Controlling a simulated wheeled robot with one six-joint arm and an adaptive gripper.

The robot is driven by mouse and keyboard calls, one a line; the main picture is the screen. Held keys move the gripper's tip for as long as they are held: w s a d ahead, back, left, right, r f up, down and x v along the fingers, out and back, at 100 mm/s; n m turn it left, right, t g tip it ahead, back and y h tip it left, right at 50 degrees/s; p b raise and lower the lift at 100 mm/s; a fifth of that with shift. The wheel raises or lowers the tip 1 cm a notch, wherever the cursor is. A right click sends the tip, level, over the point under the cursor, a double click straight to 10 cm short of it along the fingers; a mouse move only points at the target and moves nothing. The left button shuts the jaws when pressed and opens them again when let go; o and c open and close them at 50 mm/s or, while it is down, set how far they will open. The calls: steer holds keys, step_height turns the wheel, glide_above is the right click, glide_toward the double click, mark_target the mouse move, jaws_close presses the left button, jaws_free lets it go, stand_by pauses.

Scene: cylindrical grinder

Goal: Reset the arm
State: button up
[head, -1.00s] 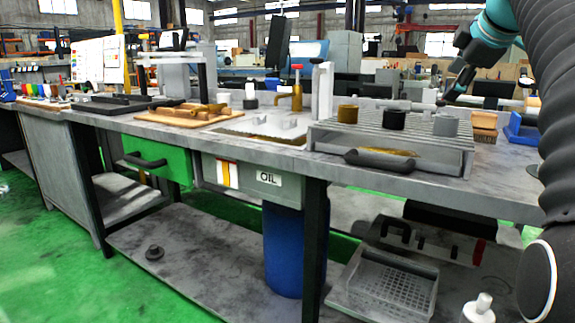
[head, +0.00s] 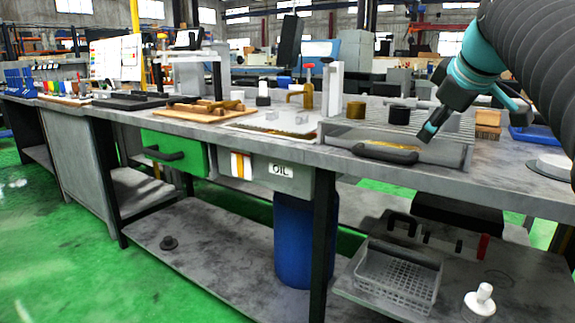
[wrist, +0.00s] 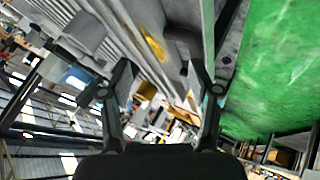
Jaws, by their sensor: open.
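My arm reaches in from the upper right of the head view. My gripper (head: 428,133) points down and left over the front of the slatted rack on the bench. In the wrist view my gripper (wrist: 165,85) shows two dark fingers spread wide apart with nothing between them. No object is held. A brass cylinder (head: 356,109) and a black cylinder (head: 399,115) stand on the rack to the left of my gripper. The fingertips are small and dark in the head view, and their height above the rack is hard to tell.
The slatted rack (head: 345,138) has a black handle (head: 385,152) at its front. A white round part (head: 552,166) lies on the bench to the right. A green drawer (head: 175,153), blue drum (head: 300,240) and white basket (head: 398,280) are below. The green floor at left is clear.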

steer(key=s+a+f+m+g, duration=0.1)
steer(key=s+a+f+m, duration=0.2)
steer(key=s+f, duration=0.4)
steer(key=s+a+f+m+g, duration=0.1)
steer(key=s+a+f+m, duration=0.2)
steer(key=s+f, duration=0.5)
steer(key=s+a+f+m+g, duration=0.1)
steer(key=s+a+f+m, duration=0.2)
steer(key=f, duration=1.4)
steer(key=s+a, duration=0.2)
steer(key=s, duration=0.2)
steer(key=shift+s, duration=0.35)
